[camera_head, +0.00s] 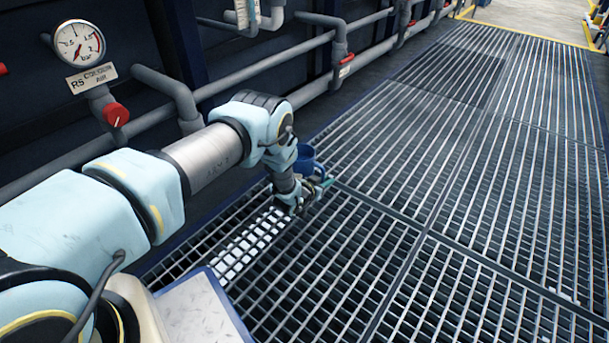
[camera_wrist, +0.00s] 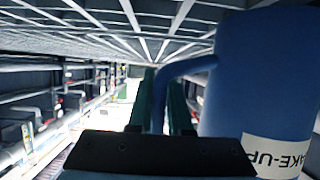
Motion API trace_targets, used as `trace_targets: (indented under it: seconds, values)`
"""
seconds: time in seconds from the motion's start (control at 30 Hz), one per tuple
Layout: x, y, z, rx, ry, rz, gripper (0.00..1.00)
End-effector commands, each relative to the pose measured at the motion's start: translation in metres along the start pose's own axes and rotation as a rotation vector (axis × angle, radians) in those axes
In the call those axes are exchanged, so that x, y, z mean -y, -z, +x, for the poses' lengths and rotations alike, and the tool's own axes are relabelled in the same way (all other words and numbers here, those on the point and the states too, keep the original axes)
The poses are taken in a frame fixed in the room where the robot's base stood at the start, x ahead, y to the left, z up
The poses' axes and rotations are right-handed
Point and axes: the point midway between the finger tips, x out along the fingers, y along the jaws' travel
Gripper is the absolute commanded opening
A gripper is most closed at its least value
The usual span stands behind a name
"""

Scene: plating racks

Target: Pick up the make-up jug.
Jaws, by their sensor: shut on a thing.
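The make-up jug (camera_wrist: 262,80) is blue, with a white label that reads "MAKE-UP" in part and upside down in the wrist view. Its blue handle (camera_wrist: 165,80) runs between the two green fingers of my gripper (camera_wrist: 162,88). My gripper is shut on the handle. In the head view the jug (camera_head: 306,153) shows small and blue just beyond my gripper (camera_head: 318,188), partly hidden by my wrist. The jug's base and whether it touches the grating cannot be made out.
A metal grating floor (camera_head: 400,250) spreads to the right and is largely clear. Pipes (camera_head: 260,72) with a pressure gauge (camera_head: 79,44) and a red valve knob (camera_head: 115,114) line the dark wall at left. A yellow-edged walkway (camera_head: 535,18) lies far off.

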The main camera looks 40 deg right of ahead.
Motion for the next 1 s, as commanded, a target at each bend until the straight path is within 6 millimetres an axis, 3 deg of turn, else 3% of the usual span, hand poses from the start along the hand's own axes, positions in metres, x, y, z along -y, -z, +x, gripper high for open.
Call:
trace_targets:
  seconds: [0.27, 0.7, 1.0]
  values:
    - [0.000, 0.008, -0.002, -0.003, -0.001, 0.000, 0.00]
    - [0.001, 0.077, -0.030, -0.005, 0.001, 0.001, 0.00]
    - [0.000, 0.094, -0.038, -0.003, 0.001, 0.000, 0.00]
